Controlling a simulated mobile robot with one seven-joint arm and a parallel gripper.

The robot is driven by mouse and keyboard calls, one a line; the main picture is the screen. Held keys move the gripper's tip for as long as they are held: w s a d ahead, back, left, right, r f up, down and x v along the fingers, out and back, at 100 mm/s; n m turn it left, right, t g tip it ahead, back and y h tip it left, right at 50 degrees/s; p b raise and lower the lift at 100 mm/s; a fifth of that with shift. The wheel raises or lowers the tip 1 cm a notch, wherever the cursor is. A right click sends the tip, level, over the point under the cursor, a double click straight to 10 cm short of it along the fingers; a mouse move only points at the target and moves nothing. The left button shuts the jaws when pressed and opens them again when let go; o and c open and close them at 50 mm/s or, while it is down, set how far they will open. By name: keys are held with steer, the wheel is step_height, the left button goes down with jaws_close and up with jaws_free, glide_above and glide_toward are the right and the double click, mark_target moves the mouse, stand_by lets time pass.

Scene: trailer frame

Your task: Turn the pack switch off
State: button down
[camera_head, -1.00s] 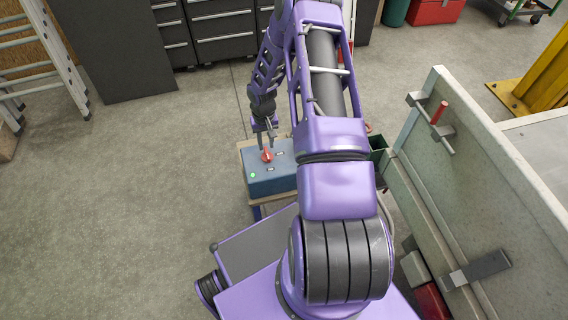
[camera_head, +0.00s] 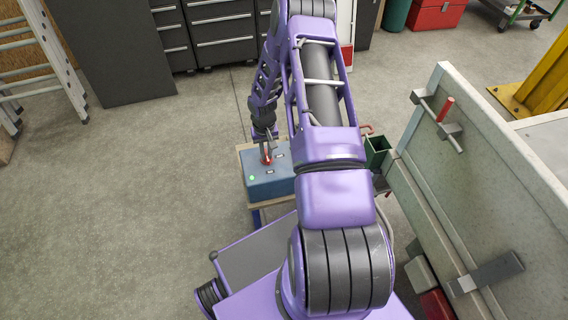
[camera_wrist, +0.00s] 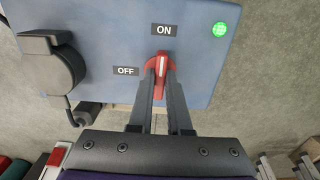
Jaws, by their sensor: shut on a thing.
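The pack switch is a red rotary handle with a white pointer line (camera_wrist: 161,63) on a blue-grey box (camera_wrist: 110,25). In the wrist view its pointer stands in line with the ON label (camera_wrist: 164,30); the OFF label (camera_wrist: 126,71) lies to its left. A green lamp (camera_wrist: 220,29) on the box is lit. My gripper (camera_wrist: 160,78) is shut on the red handle, one finger on each side. In the head view the box (camera_head: 265,186) stands on a small stand, with my gripper (camera_head: 266,155) over the red handle.
A dark round fitting with a cable (camera_wrist: 55,70) sits on the box's left in the wrist view. In the head view a dark green bin (camera_head: 377,152) and a grey upright panel (camera_head: 480,170) stand right of the box. Floor at left is clear.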

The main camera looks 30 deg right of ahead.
stand_by(0.3)
steer(key=n, duration=0.4)
steer(key=shift+n, duration=0.7)
